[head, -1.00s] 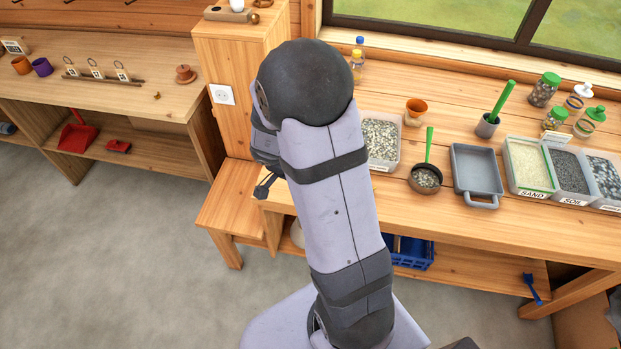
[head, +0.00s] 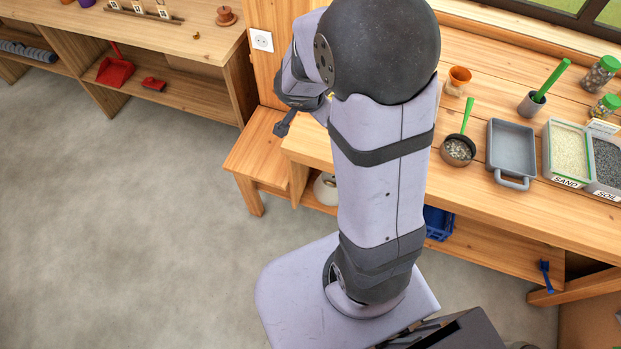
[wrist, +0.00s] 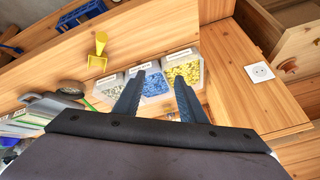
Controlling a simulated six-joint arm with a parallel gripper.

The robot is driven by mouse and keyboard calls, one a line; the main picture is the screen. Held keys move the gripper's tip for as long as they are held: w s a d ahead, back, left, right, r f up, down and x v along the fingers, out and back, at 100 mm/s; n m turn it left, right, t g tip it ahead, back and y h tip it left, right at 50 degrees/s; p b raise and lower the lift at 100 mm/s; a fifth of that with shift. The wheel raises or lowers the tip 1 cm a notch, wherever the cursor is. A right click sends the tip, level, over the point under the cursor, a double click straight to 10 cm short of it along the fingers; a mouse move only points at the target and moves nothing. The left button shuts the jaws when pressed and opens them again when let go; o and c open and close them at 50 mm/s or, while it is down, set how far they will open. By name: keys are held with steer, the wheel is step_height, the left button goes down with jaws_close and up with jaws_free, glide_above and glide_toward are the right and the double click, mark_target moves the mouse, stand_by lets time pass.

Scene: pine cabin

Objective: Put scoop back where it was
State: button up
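My gripper (wrist: 157,98) is open in the wrist view, with two separate blue-grey fingers and nothing between them. In the head view my gripper (head: 284,124) hangs left of my arm, above the bench's left end. A yellow scoop (wrist: 99,48) lies on wood left of and beyond the fingers in the wrist view; my arm hides that area in the head view. A green-handled scoop (head: 468,114) rests in a copper-coloured pan (head: 459,150) of gravel. A blue scoop (head: 546,277) is low at the right. Which scoop is meant cannot be told.
Bins of pale, blue (wrist: 148,80) and yellow (wrist: 185,70) pebbles stand near the fingers. A grey tray (head: 512,150), sand bin (head: 547,157) and soil bin (head: 604,165) stand on the bench. A wooden cabinet with a socket (wrist: 259,72) is at the right of the wrist view.

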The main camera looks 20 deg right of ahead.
steer(key=w+a+r+n+t+y, duration=0.3)
steer(key=a+n+y, duration=0.15)
steer(key=a, duration=0.45)
steer(key=s+a+f+n+g+y, duration=0.1)
steer(key=s+a+n+g+y, duration=0.15)
steer(key=s+a+n, duration=0.4)
steer(key=s+d+f+n+g+h, duration=0.1)
steer(key=s+g, duration=0.1)
steer(key=s, duration=0.5)
steer(key=s+d+f+n+g+h, duration=0.1)
steer(key=s+d+n+g, duration=0.1)
steer(key=s, duration=0.5)
steer(key=shift+s+d+f+n+g, duration=0.2)
steer(key=shift+d+f+n+g, duration=0.1)
steer(key=shift+g, duration=0.25)
steer(key=shift+f, duration=0.2)
step_height(320, 180, down, 23)
steer(key=b, duration=2.3)
steer(key=shift+r, duration=0.15)
